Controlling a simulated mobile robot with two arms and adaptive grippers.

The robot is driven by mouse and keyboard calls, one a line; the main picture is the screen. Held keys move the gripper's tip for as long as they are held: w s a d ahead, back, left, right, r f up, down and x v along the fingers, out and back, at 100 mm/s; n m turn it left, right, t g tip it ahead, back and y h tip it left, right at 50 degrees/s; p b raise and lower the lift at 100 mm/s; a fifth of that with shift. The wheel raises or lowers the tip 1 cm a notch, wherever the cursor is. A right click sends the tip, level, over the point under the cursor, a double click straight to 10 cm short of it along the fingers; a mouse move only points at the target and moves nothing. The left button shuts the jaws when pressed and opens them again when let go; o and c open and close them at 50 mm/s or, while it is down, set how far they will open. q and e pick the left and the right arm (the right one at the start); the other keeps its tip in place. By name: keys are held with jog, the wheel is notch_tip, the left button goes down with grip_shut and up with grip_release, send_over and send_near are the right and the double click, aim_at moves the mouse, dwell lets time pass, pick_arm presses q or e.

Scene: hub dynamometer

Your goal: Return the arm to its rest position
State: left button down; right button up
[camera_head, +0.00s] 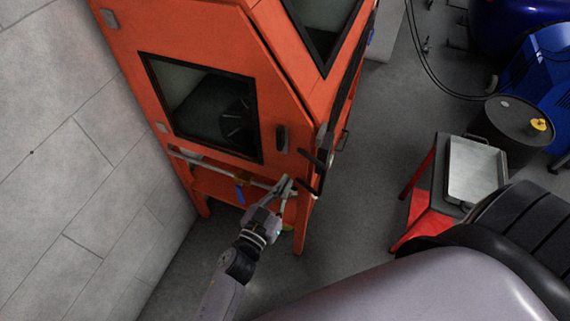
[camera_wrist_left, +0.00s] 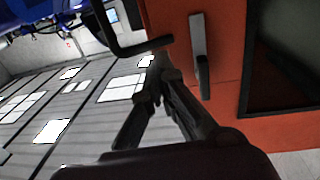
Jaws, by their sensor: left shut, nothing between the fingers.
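My left arm comes up from the bottom of the head view. Its gripper (camera_head: 288,184) is in front of the lower front corner of the orange cabinet (camera_head: 215,38), close to a black bent handle (camera_head: 312,172). In the left wrist view the gripper's fingers (camera_wrist_left: 160,68) meet at their tips, shut and empty. The black handle (camera_wrist_left: 128,48) lies just beyond the fingertips there; I cannot tell whether they touch. The cabinet's orange face (camera_wrist_left: 218,22) and a grey latch (camera_wrist_left: 199,55) are to the right. My right gripper is not in view.
A red stand (camera_head: 424,205) with a metal tray (camera_head: 473,172) is to the right. A black drum (camera_head: 517,128) and blue equipment (camera_head: 538,75) stand behind it. A grey block wall (camera_head: 60,150) is on the left. Grey floor between cabinet and stand is clear.

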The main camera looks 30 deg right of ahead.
pick_arm(q)
jog(key=s+a+f+n+g+y+b, duration=0.1)
jog(key=a+f+n+y, duration=0.15)
jog(key=a+f, duration=0.6)
jog(key=s+a+f+n+y+b, duration=0.15)
jog(key=a+f+y, duration=0.3)
jog(key=f, duration=0.75)
jog(key=s+a+f+n+g+y+b, duration=0.1)
jog(key=s+a+f+y, duration=0.1)
jog(key=a+f, duration=0.7)
jog(key=s+a+f+n+g+y+b, duration=0.2)
jog(key=s+a+f+g+y, duration=0.1)
jog(key=s+a+f, duration=0.75)
jog(key=s+a+f+g+y, duration=0.1)
jog(key=s+a+f+g, duration=0.1)
jog(key=s+a+f, duration=0.3)
jog(key=s+a+f+n+g+y+b, duration=0.1)
jog(key=s+a+f, duration=0.4)
jog(key=s, duration=0.9)
jog(key=shift+f+n+g+y, duration=0.3)
jog(key=shift+f+g+y, duration=0.1)
jog(key=shift+g, duration=0.3)
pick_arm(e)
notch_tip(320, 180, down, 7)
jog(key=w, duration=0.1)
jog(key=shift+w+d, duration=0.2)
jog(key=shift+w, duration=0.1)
